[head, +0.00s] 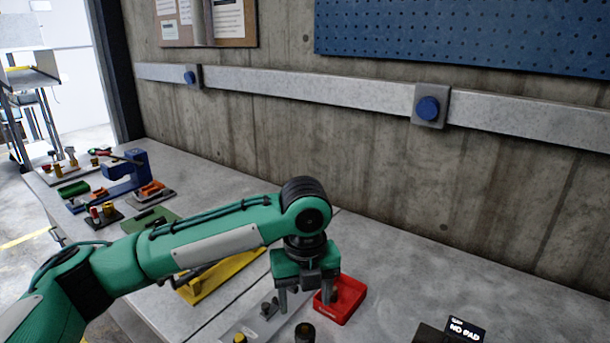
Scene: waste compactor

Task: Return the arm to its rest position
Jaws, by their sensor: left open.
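My left arm (205,242) is green with grey and black parts and reaches in from the lower left over the workbench. Its gripper (304,297) points down with its two fingers apart and nothing visible between them. The gripper is close above the bench beside a red tray (345,303), and the right finger overlaps the tray in the picture. I cannot tell whether they touch. A grey metal plate (255,325) lies below the left finger. My right gripper is out of view.
A dark cylinder (305,333) stands in front of the gripper. A yellow piece (225,278) lies partly behind my arm. A blue clamp-like fixture (125,178) and small parts sit at the bench's far left. A black "NO PAD" sign (465,329) is lower right. The concrete wall (400,150) backs the bench.

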